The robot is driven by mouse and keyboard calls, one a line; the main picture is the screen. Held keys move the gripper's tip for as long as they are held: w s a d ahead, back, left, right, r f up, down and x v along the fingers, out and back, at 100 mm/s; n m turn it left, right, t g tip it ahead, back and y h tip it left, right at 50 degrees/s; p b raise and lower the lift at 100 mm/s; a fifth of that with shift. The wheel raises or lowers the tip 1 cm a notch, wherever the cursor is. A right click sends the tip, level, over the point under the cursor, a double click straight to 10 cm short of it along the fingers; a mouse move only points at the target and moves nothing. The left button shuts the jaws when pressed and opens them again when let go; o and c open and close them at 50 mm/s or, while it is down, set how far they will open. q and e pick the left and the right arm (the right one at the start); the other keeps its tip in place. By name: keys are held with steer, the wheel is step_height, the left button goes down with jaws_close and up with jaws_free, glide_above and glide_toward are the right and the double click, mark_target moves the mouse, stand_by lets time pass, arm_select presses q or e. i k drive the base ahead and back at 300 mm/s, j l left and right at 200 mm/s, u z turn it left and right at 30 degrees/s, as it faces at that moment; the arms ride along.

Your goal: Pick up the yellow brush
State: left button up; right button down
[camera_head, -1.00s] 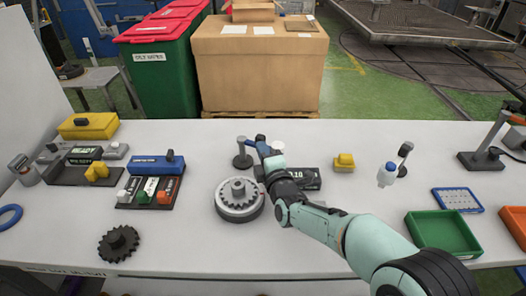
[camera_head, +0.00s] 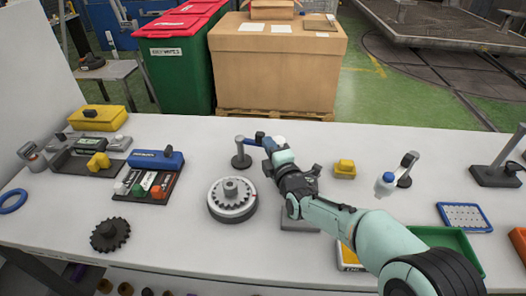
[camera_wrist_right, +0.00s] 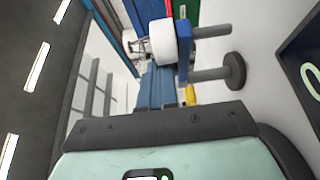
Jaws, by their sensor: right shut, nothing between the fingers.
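A small yellow block-like piece with a raised top (camera_head: 345,168) stands on the white table, right of my right gripper. Another yellow piece (camera_head: 98,161) sits on a dark tray at the left. I cannot tell which is the brush. My right gripper (camera_head: 263,140) is shut and empty, beside a dark stand (camera_head: 241,158) with a round base. In the right wrist view, a white roll-shaped thing (camera_wrist_right: 163,41) and a blue plate (camera_wrist_right: 184,50) are close to the fingers. A small yellow bit (camera_wrist_right: 191,94) shows beyond the gripper. My left gripper is not in view.
A round grey gear unit (camera_head: 232,200) stands just left of my right arm. A dark gear (camera_head: 110,234) lies at front left.

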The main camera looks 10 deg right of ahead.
mark_target(346, 169)
steer(key=k, duration=1.1)
